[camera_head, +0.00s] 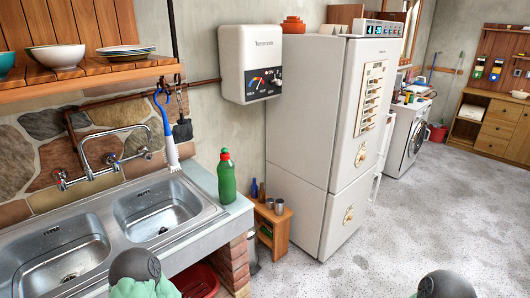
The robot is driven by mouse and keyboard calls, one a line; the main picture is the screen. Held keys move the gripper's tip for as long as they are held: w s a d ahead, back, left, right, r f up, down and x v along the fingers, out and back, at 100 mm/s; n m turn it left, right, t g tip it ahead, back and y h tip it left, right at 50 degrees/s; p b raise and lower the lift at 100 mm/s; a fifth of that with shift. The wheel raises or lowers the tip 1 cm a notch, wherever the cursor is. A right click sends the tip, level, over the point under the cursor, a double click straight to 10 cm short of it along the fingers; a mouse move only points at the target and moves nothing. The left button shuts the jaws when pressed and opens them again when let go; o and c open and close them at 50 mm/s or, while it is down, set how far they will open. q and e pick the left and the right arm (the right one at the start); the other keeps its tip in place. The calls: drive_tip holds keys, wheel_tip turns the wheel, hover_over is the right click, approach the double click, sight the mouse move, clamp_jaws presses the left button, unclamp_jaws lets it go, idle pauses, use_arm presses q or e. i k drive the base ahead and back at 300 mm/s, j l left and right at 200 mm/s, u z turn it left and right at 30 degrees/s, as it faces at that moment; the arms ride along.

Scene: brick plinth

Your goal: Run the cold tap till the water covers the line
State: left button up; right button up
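A chrome wall tap (100,158) with a curved spout and a handle at each end is mounted above a steel double sink (107,238). I cannot tell which handle is the cold one. No running water shows. The left basin (60,262) and the right basin (155,208) look empty, each with a drain. I cannot make out a line in either basin. Neither of my grippers is in view; only rounded dark parts of my own arms show at the bottom edge.
A green bottle (226,178) stands on the counter right of the sink. A blue-handled brush (167,130) hangs beside the tap. A shelf (85,75) with bowls overhangs the left. A heater (250,63), fridge (315,130) and small wooden stand (272,228) are to the right.

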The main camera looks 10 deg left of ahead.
sight(113, 157)
drive_tip(key=u, duration=1.3)
drive_tip(key=l+u, duration=0.1)
drive_tip(key=l, duration=0.2)
drive_tip(key=i+l+u, duration=0.15)
drive_tip(key=l, duration=0.15)
